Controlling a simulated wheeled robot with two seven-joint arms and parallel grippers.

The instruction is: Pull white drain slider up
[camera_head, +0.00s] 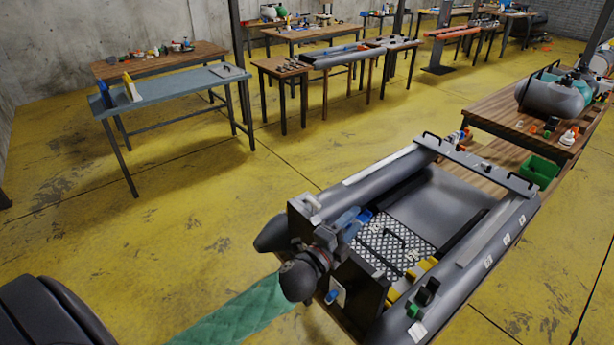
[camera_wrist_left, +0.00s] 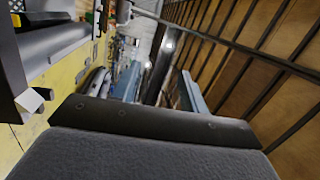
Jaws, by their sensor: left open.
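The grey inflatable boat (camera_head: 505,240) rests on a wooden table at the right of the head view. A small white piece (camera_head: 341,291), which may be the drain slider, is on the outer face of its dark transom (camera_head: 363,300), with a blue part beside it. My left gripper (camera_head: 352,221) is above the transom, higher than the white piece and apart from it. Its blue-grey fingers also show in the wrist view (camera_wrist_left: 158,82), apart with nothing between them. A white piece (camera_wrist_left: 30,100) lies at the left of that view. My right gripper is not seen.
A green mat (camera_head: 235,308) lies on the yellow floor left of the transom. A green bin (camera_head: 539,172) stands beyond the boat. A black handle (camera_head: 427,291) and yellow parts are near the stern. Worktables line the back; the middle floor is clear.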

